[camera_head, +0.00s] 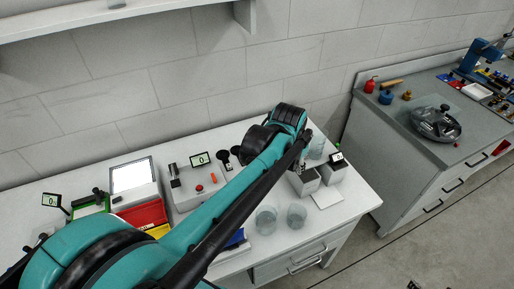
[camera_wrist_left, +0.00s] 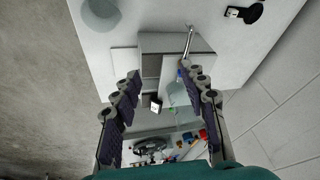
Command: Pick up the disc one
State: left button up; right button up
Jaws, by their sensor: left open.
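I cannot make out a disc for certain in either view. My left arm reaches across the white table to its right end. My left gripper (camera_head: 303,160) is above the grey open-topped boxes (camera_head: 305,182). In the left wrist view the gripper (camera_wrist_left: 161,72) is open, its two dark padded fingers apart with nothing held between them. The inside of the boxes is too small to read. My right gripper is not in view.
Two clear beakers (camera_head: 266,220) stand near the table's front, and another glass (camera_head: 317,149) is behind the boxes. A small display (camera_head: 337,157) and a white plate (camera_head: 326,198) are close by. A grey cabinet (camera_head: 410,160) with tools stands at the right.

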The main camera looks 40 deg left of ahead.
pick_arm(q)
jog(key=w+a+f+m+g+p, duration=0.1)
jog(key=w+a+f, duration=0.25)
jog(key=a, duration=0.35)
jog(key=w+a+f+m+g+p, duration=0.1)
jog(key=w+a+f+g, duration=0.1)
jog(key=w+a, duration=0.35)
jog(key=shift+m+g+h, duration=0.4)
jog(key=shift+m+g, duration=0.2)
jog(key=a+f, duration=0.3)
jog(key=w+a+f, duration=0.1)
jog(key=a+f, duration=0.2)
jog(key=f, duration=0.1)
jog(key=a+f+p, duration=0.1)
jog(key=a+f, duration=0.2)
jog(key=f, duration=0.1)
jog(key=shift+w+a, duration=0.35)
jog(key=shift+a, duration=0.05)
jog(key=f, duration=0.3)
jog(key=f+b, duration=0.1)
jog(key=f, duration=0.1)
jog(key=shift+w+a+f, duration=0.1)
jog(key=shift+w+a, duration=0.05)
jog(key=shift+w, duration=0.25)
jog(key=shift+c, duration=0.9)
jog(key=c, duration=0.8)
